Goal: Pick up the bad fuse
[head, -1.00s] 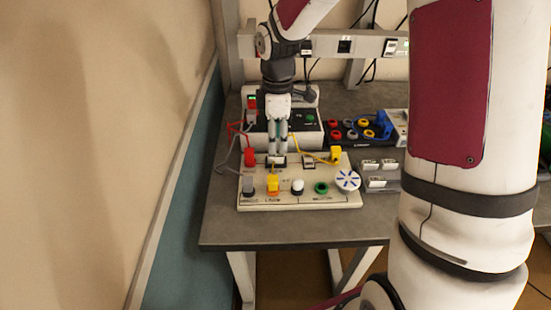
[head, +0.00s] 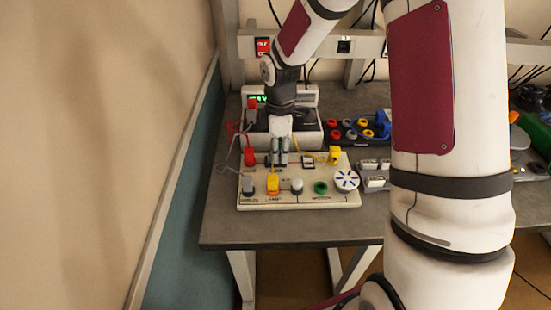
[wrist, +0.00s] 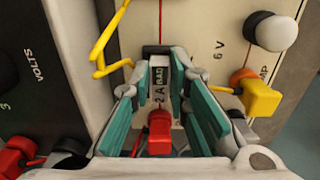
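The bad fuse (wrist: 158,82) is a small pale block with a black label reading "2 A BAD" in the wrist view. It sits on the cream circuit board (head: 325,200) and lies between my fingertips. My gripper (wrist: 160,75) has its teal-padded fingers on either side of it, open, with the tips very close to its sides; contact cannot be made out. In the head view my gripper (head: 279,160) points straight down at the board's back left, and its fingers hide most of the fuse.
A red plug (wrist: 160,132) stands close beside the fuse, between my fingers in the picture. A yellow plug (head: 273,184), a white lamp (head: 297,186) and a second small holder (head: 308,162) are nearby. The meter box (head: 308,131) stands just behind. A loose yellow wire (wrist: 110,45) runs close by.

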